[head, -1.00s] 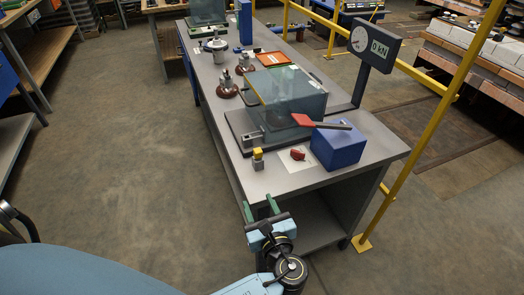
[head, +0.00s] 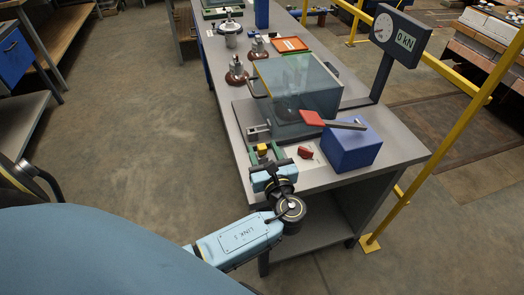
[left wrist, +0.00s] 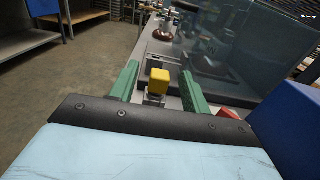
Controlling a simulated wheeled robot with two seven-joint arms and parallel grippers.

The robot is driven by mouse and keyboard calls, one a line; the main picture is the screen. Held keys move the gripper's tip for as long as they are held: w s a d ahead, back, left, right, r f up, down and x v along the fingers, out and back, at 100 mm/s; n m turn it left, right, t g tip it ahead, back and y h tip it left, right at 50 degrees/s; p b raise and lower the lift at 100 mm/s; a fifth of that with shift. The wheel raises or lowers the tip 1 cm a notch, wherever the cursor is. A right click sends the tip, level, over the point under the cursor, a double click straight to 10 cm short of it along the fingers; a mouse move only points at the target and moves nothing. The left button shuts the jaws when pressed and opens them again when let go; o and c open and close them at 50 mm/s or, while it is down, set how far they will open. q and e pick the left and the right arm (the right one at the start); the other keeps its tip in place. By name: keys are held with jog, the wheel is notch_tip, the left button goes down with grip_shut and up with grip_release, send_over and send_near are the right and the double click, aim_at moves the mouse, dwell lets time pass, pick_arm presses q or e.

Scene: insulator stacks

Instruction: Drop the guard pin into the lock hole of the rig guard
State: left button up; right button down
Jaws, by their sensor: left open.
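The guard pin (head: 262,148), which I take to be the yellow-capped piece, stands upright near the bench's front left corner. In the left wrist view its yellow cap (left wrist: 159,80) shows above a grey body. My left gripper (head: 265,155) is open, its green fingers (left wrist: 160,70) on either side of the cap with gaps, not visibly touching it. The rig guard (head: 295,95) is a clear tinted box on a grey base behind the pin. A small grey block (head: 257,133) sits at its front left; I cannot make out the lock hole. My right gripper is not in view.
A red knob (head: 305,152) lies on a white sheet. A gauge (head: 397,37) rises behind. Insulators (head: 237,70) and an orange tray (head: 290,44) stand farther back.

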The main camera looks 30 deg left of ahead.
aim_at(263, 150)
pick_arm(q)
jog(key=x, duration=0.4)
jog(key=shift+c, duration=1.7)
grip_shut()
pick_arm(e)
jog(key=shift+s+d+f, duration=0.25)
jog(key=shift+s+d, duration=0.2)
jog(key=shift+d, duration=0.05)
